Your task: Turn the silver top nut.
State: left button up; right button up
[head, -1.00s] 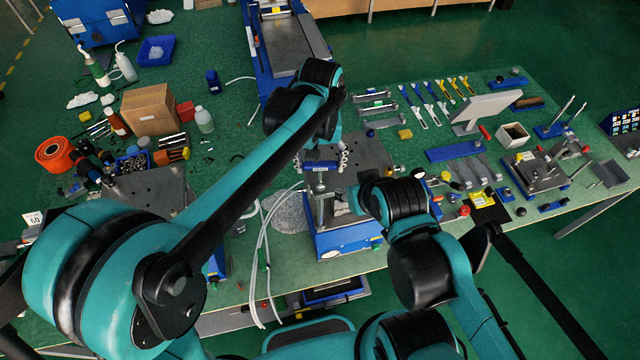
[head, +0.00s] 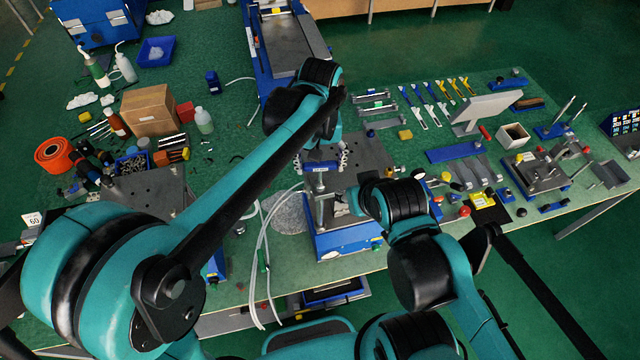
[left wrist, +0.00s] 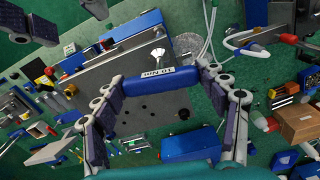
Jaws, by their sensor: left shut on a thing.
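The silver top nut (head: 321,188) stands on the small press (head: 340,240) in the middle of the bench. A silver winged or flared piece, seemingly the same nut, shows in the left wrist view (left wrist: 159,55), just beyond the blue bar. My left gripper (head: 321,163) is above and behind the press, its fingers spread at the two ends of a blue labelled bar (left wrist: 160,79), which it holds. I cannot tell whether the bar touches the nut. My right wrist is just right of the press; the fingers of my right gripper (head: 352,203) are hardly distinguishable.
A grey plate with holes (left wrist: 135,112) lies behind the press. Pale hoses (head: 262,255) run on its left. A cardboard box (head: 150,112) and bottles stand at left; tools and a tilted grey panel (head: 487,108) are at right.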

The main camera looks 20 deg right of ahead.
pick_arm(q)
jog(key=shift+n, duration=0.3)
jog(key=shift+r, duration=0.1)
jog(key=shift+r+p, duration=1.65)
jog(key=shift+r, duration=0.8)
